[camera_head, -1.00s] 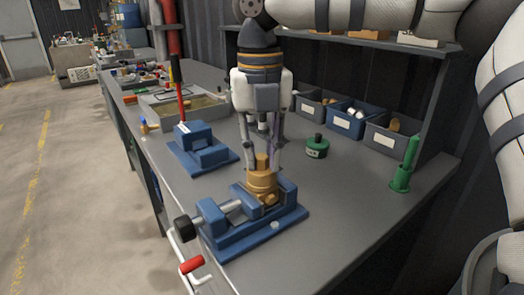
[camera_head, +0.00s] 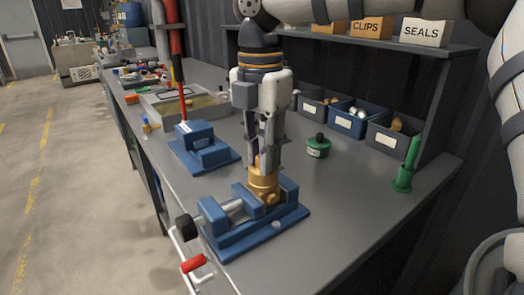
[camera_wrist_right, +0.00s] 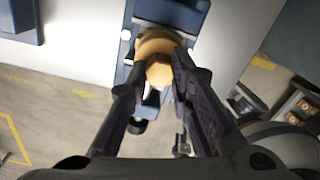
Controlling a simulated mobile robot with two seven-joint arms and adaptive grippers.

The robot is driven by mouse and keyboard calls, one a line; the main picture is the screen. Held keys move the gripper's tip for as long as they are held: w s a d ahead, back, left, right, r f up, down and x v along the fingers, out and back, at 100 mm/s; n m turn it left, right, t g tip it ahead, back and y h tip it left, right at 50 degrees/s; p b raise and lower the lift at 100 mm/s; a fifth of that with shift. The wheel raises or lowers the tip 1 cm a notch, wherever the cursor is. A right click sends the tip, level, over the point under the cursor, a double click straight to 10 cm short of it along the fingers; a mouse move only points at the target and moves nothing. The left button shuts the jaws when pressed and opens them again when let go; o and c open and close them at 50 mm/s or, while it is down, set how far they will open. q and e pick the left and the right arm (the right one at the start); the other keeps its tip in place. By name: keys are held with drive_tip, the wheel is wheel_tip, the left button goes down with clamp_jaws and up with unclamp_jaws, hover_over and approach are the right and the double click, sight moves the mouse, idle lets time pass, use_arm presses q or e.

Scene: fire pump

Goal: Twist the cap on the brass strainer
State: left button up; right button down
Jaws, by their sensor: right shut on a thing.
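The brass strainer (camera_head: 262,189) stands upright, clamped in the blue vise (camera_head: 250,237) at the front of the bench. Its hexagonal cap (camera_wrist_right: 159,75) shows between my fingers in the right wrist view. My right gripper (camera_head: 264,168) comes down from above and is shut on the cap, which its fingers mostly hide in the head view. In the right wrist view the gripper's two fingers (camera_wrist_right: 160,80) reach the cap from both sides. My left gripper is not in view.
A second blue vise-like block (camera_head: 203,148) stands behind to the left. A green-topped jar (camera_head: 318,146) and a green stand (camera_head: 404,172) are to the right. Blue and grey bins (camera_head: 347,122) line the back under a shelf. The right front bench surface is clear.

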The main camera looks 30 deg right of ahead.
drive_tip(key=m, duration=0.4)
drive_tip(key=shift+m, duration=0.8)
drive_tip(key=m, duration=0.4)
drive_tip(key=shift+w+m, duration=0.15)
drive_tip(key=shift+m, duration=0.15)
drive_tip(key=c, duration=1.1)
unclamp_jaws()
drive_tip(key=shift+r, duration=0.1)
drive_tip(key=shift+r, duration=3.4)
